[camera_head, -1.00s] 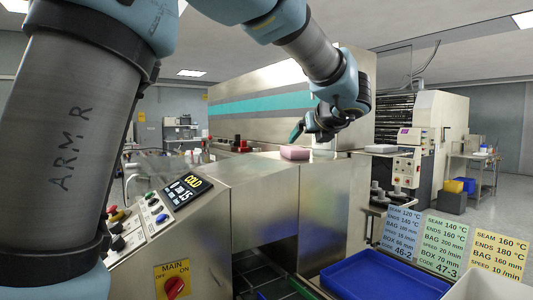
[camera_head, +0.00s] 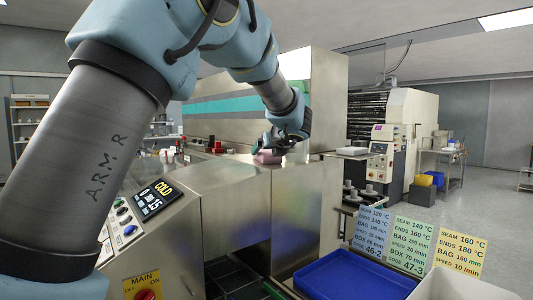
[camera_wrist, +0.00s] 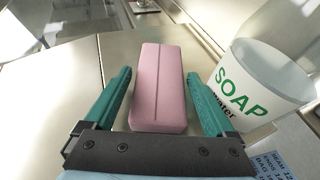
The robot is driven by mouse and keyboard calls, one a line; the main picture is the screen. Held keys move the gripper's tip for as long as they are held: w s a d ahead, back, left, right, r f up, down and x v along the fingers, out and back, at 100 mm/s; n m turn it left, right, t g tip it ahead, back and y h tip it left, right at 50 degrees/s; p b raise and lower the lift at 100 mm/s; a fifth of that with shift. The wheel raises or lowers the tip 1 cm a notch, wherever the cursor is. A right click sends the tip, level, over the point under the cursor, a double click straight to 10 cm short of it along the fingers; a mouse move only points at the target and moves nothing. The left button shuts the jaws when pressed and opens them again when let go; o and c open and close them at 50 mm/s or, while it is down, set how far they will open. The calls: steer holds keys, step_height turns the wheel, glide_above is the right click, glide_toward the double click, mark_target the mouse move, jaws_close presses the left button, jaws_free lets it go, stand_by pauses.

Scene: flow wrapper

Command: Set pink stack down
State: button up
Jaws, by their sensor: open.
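The pink stack (camera_wrist: 158,85) is a block with a seam line along its top. It lies on a bare metal surface in the wrist view. It also shows in the head view (camera_head: 266,158), on top of the steel machine housing. My gripper (camera_wrist: 160,74) is open, with one green finger on each side of the stack. A gap shows at the left finger; whether the right finger touches is hard to tell. In the head view my gripper (camera_head: 270,146) is right at the stack and partly covers it.
A white SOAP water tub (camera_wrist: 262,82) stands close to the right finger. A control panel (camera_head: 140,215) with a COLD display is at the lower left. A blue tray (camera_head: 355,277) and setting cards (camera_head: 413,245) are at the lower right. Metal left of the stack is clear.

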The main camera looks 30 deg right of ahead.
mark_target(268, 152)
steer(key=shift+w+d+f, duration=0.1)
steer(key=shift+w+f, duration=0.1)
steer(key=shift+w, duration=0.15)
steer(key=shift+c, duration=0.2)
steer(key=c, duration=1.2)
step_height(268, 152, up, 10)
steer(key=shift+p, duration=0.35)
